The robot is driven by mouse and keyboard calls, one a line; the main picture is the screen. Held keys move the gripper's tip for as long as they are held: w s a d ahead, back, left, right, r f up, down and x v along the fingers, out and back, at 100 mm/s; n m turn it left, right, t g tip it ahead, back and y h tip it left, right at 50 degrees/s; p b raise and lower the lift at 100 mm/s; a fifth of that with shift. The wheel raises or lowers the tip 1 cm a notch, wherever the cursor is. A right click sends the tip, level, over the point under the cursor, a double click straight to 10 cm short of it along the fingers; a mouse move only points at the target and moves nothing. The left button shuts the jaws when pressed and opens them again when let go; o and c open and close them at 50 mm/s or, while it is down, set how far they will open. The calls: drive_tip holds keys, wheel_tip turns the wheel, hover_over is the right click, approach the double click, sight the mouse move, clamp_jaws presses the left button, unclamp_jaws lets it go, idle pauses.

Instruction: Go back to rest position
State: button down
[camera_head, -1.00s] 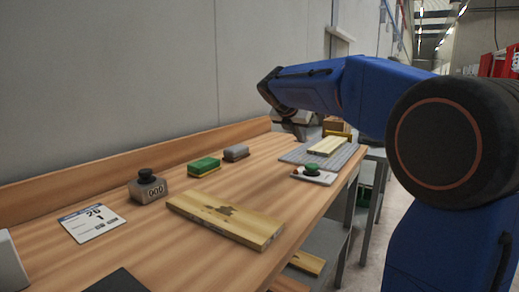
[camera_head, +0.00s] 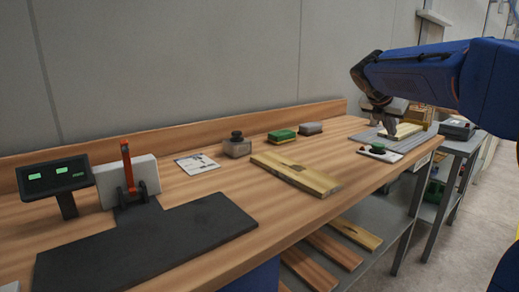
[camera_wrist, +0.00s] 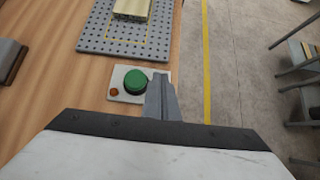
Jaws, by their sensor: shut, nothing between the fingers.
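My gripper (camera_head: 388,126) is at the end of my blue arm, above the far right end of the wooden workbench (camera_head: 232,181) in the head view. In the wrist view my gripper (camera_wrist: 161,82) shows its fingers together and empty. They appear beside a white control box with a green button (camera_wrist: 136,80) and a small orange-brown spot. The same box with its green button (camera_head: 379,152) sits near the bench's front edge. I cannot tell the exact height of the fingers over the bench.
A grey perforated plate (camera_wrist: 92,41) carries a wooden block (camera_wrist: 132,9). A wooden board (camera_head: 297,174), a green-topped sponge-like block (camera_head: 282,136), a grey block (camera_head: 310,128) and a counter (camera_head: 237,147) lie along the bench. A black mat (camera_head: 145,246) and display (camera_head: 55,175) are at left.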

drive_tip(key=s+a+f+m+y, duration=0.2)
drive_tip(key=s+a+f+m, duration=0.2)
drive_tip(key=s+f+m, duration=0.4)
drive_tip(key=s+a+f+m+y, duration=0.2)
drive_tip(key=s+a+f+m, duration=0.3)
drive_tip(key=s, duration=1.4)
drive_tip(key=s+a+f+m+y, duration=0.3)
drive_tip(key=s+a+f+m, duration=0.2)
drive_tip(key=s+f+m, duration=0.7)
drive_tip(key=shift+s+f+m+g, duration=0.3)
drive_tip(key=shift+s+f+g, duration=0.15)
drive_tip(key=shift+s, duration=0.55)
drive_tip(key=shift+w+d, duration=0.1)
drive_tip(key=shift+d, duration=0.05)
